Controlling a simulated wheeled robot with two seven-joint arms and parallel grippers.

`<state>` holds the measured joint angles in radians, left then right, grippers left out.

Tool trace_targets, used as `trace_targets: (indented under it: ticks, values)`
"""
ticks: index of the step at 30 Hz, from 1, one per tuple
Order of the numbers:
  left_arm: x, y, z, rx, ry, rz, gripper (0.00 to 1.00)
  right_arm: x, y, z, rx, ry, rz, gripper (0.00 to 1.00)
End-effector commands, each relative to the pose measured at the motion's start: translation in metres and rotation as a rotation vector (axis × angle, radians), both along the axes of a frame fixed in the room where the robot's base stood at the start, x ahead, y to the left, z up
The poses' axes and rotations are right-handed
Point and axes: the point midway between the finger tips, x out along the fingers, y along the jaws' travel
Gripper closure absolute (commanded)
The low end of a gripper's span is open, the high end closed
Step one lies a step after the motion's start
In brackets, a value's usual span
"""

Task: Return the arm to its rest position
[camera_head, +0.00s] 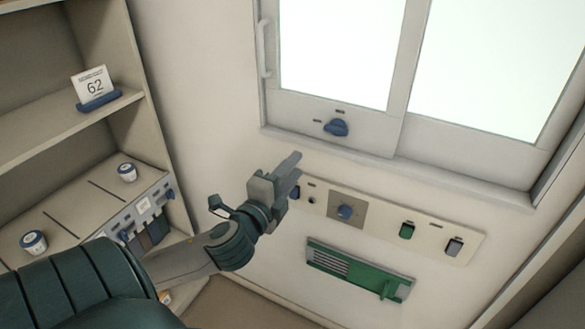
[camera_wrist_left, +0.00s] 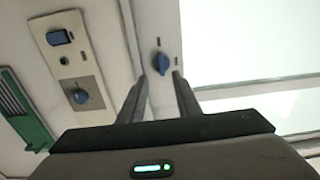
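My left arm reaches in from the lower left in the head view. Its gripper (camera_head: 291,172) is in front of the wall, just left of the control panel and below the window's lower left corner. In the left wrist view the two fingers of the left gripper (camera_wrist_left: 161,78) are apart with nothing between them. A blue knob (camera_wrist_left: 160,63) on the window frame shows beyond the fingertips. My right gripper is in neither view.
Shelves (camera_head: 60,140) stand at the left, holding a "62" card (camera_head: 93,84) and small jars.

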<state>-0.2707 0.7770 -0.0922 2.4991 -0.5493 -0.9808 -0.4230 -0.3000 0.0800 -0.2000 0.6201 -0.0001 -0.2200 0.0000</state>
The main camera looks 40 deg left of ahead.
Motion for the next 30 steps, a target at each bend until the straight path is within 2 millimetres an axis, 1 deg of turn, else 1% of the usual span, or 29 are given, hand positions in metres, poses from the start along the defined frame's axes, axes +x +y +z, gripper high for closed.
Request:
trace_targets:
  ticks: [15, 17, 20, 23, 26, 27, 29, 30]
  values:
    - [0.0, 0.0, 0.0, 0.0, 0.001, 0.0, 0.7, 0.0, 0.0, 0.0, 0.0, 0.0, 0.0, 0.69]
    - [0.001, 0.001, -0.004, -0.002, 0.005, 0.002, 0.7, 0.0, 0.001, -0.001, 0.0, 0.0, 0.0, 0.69]
    - [0.004, 0.004, -0.017, -0.013, 0.022, 0.008, 0.7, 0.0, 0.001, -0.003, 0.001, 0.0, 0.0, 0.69]
    - [0.011, 0.01, -0.043, -0.036, 0.054, 0.02, 0.7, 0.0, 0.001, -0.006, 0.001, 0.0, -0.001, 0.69]
    - [0.019, 0.019, -0.085, -0.075, 0.108, 0.038, 0.7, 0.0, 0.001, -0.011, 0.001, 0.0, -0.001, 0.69]
    - [0.021, 0.024, -0.106, -0.093, 0.133, 0.049, 0.7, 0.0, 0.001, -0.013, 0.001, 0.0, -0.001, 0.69]
    - [0.025, 0.03, -0.14, -0.127, 0.174, 0.063, 0.7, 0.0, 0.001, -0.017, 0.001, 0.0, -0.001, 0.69]
    - [0.026, 0.034, -0.165, -0.151, 0.204, 0.074, 0.7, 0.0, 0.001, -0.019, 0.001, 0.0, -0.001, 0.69]
